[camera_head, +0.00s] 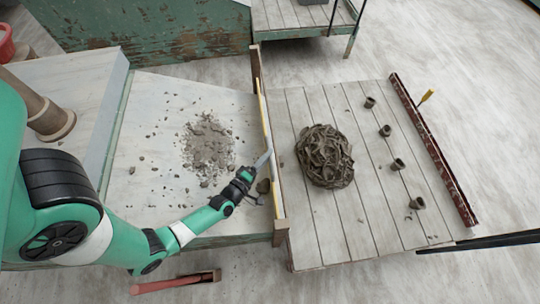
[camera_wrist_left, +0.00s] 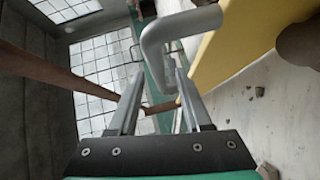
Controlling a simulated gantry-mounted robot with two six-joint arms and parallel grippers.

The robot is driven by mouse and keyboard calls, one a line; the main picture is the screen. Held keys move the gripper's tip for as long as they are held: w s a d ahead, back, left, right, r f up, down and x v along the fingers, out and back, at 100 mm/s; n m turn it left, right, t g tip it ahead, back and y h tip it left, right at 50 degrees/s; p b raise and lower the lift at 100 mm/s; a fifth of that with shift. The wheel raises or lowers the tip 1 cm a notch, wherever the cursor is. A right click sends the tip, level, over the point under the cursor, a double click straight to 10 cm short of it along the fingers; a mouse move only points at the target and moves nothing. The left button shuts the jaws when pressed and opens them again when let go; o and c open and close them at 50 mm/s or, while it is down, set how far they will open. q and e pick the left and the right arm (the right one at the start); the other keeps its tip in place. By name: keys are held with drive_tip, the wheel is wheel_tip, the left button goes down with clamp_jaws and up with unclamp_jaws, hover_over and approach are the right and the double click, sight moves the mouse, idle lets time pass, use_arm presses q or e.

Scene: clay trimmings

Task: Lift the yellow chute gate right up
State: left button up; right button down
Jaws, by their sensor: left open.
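The yellow chute gate (camera_head: 262,108) shows from above as a thin yellow edge between two posts, dividing the left and right boards. In the left wrist view the gate (camera_wrist_left: 240,38) is a yellow panel at the upper right, with a bent grey handle (camera_wrist_left: 158,40) beside it. My left gripper (camera_head: 265,158) is at the gate, near its middle. In the left wrist view its fingers (camera_wrist_left: 158,75) are apart, with the handle between or just beyond their tips; contact is not clear. My right gripper is out of view.
Crumbled clay (camera_head: 208,145) lies on the left board. A coiled clay heap (camera_head: 325,156) and several small clay cups (camera_head: 397,164) sit on the right slatted board, which has a dark red rail (camera_head: 432,148) at its right edge. A post (camera_head: 278,232) stands at the gate's near end.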

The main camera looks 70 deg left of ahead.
use_arm(q)
drive_tip(key=shift+x, duration=1.25)
clamp_jaws()
idle(0.4)
